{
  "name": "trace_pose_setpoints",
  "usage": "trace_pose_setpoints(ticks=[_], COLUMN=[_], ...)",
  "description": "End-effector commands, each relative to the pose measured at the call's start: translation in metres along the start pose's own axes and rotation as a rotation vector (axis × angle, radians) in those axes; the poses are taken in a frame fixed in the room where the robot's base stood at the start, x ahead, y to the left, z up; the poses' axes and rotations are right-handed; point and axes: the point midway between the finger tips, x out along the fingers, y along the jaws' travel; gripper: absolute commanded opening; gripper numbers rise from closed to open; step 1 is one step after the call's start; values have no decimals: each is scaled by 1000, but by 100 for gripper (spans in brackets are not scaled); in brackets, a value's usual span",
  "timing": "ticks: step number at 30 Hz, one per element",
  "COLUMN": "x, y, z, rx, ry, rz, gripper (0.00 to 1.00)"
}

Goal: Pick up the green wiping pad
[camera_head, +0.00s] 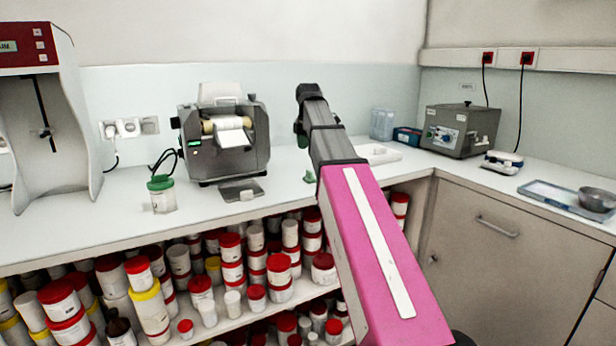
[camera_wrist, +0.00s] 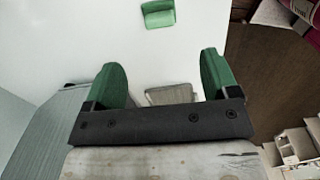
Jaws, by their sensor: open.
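The green wiping pad (camera_wrist: 158,13) lies on the white worktop at the top of the wrist view, beyond my fingertips. In the head view a small green piece (camera_head: 309,177) shows on the worktop just left of my arm; it looks like the pad, partly hidden by the arm. My gripper (camera_wrist: 162,72) is open, its two green fingers wide apart, with no object held. The pad is apart from the fingers. In the head view my gripper (camera_head: 301,132) is mostly hidden behind my own arm.
A grey label printer (camera_head: 224,135) and a green-lidded jar (camera_head: 161,194) stand left of my arm. A white tray (camera_head: 378,153) and a grey device (camera_head: 459,130) stand to the right. Red-lidded containers (camera_head: 231,262) crowd the shelves below. The worktop around the pad is clear.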

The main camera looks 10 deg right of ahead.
Motion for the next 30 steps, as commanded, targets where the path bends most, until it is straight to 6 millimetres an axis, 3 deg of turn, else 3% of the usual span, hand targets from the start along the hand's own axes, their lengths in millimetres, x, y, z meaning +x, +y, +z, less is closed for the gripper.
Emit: trace_pose_setpoints(ticks=[9,17,30], x=[42,58,104], y=[-1,0,0], z=[0,1,5], rx=[1,2,1], ry=[1,0,0], rz=[-2,-1,1], gripper=[81,81,81])
